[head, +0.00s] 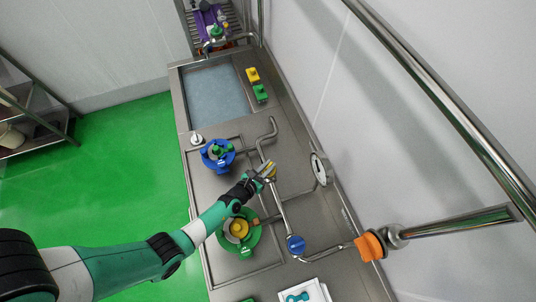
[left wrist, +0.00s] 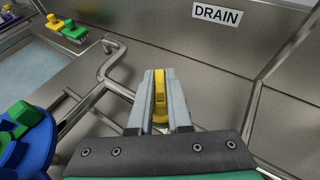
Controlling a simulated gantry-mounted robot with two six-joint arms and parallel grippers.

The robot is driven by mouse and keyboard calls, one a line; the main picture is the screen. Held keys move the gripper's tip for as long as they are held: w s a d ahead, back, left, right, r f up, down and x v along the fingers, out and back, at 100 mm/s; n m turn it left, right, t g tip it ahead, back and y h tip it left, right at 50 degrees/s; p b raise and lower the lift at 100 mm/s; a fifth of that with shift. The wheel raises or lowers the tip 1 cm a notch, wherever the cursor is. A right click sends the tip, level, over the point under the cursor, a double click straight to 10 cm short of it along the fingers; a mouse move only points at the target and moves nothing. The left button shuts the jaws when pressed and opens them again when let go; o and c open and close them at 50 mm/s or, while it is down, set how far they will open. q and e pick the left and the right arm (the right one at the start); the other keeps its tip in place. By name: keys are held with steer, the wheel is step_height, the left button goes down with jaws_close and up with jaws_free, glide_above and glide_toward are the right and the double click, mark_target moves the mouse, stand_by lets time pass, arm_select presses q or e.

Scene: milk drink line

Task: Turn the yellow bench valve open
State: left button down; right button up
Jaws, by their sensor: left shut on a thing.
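The yellow bench valve's handle (left wrist: 160,92) is between the two grey fingers of my left gripper (left wrist: 160,100) in the left wrist view. The fingers are shut on it, one on each side. In the head view my left gripper (head: 266,171) is at the steel pipe (head: 282,207) on the bench, and the yellow handle (head: 271,171) shows only as a small patch at its fingertips. Most of the valve body is hidden. My right gripper is not in either view.
A blue valve knob (head: 296,245) sits lower on the pipework. A blue fitting (head: 218,155) and a green one (head: 240,233) stand to the left. An orange wall fitting (head: 370,246) is at right. Yellow (head: 252,75) and green (head: 261,93) blocks lie by the basin (head: 216,94).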

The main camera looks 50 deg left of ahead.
arm_select(q)
steer(key=shift+w+d+r+n+y+p, duration=0.15)
steer(key=shift+r+n+y+p, duration=0.2)
steer(key=shift+r+p, duration=0.25)
steer(key=shift+f+n+y, duration=0.15)
steer(key=shift+n+y, duration=0.1)
steer(key=shift+f+n+g+y, duration=0.2)
steer(key=shift+n+g+y, duration=0.2)
steer(key=shift+n+y, duration=0.35)
steer(key=shift+f+n+g+y+b, duration=0.15)
steer(key=shift+n+g+y+b, duration=0.2)
steer(key=shift+n+y, duration=0.4)
steer(key=shift+n+g+y+b, duration=0.85)
steer(key=shift+n+g+y, duration=0.2)
steer(key=shift+n+y, duration=0.2)
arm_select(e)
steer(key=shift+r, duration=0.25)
arm_select(q)
steer(key=c, duration=0.9)
jaws_free()
steer(key=shift+s, duration=0.2)
steer(key=shift+o, duration=0.2)
